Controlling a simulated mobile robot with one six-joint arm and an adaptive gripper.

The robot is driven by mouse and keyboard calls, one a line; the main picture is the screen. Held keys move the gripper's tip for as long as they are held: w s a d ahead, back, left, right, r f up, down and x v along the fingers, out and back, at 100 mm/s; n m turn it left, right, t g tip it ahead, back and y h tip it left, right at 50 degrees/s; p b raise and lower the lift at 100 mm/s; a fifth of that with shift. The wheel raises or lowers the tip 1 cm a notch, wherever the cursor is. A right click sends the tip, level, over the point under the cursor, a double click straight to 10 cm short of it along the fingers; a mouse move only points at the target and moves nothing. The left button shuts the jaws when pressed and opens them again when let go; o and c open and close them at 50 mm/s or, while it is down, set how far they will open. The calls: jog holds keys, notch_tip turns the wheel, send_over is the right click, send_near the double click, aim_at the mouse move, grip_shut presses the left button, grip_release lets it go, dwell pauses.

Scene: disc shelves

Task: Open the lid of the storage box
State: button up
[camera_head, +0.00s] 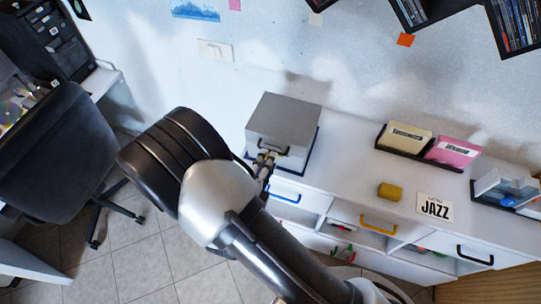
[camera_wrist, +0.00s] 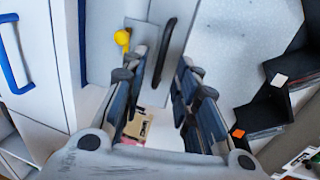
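The storage box (camera_head: 285,118) is a grey box with its lid shut, standing on the white cabinet by the wall. A dark handle (camera_head: 271,150) is on its near face; it also shows in the wrist view (camera_wrist: 167,48). My gripper (camera_head: 265,160) is right in front of this handle, low at the box's near side. In the wrist view my gripper (camera_wrist: 164,68) is open, with the handle in line with the gap between its fingertips. I cannot tell whether a finger touches the handle. My arm hides part of the cabinet front.
On the cabinet to the right are a yellow block (camera_head: 390,191), a JAZZ card (camera_head: 434,207) and a dark tray with a cream box (camera_head: 405,139) and a pink box (camera_head: 453,151). Drawers with coloured handles line the front. A black chair (camera_head: 65,150) stands at left.

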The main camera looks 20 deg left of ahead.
jog(key=x, duration=0.3)
jog(key=shift+w, duration=0.35)
jog(key=shift+c, duration=0.4)
grip_shut()
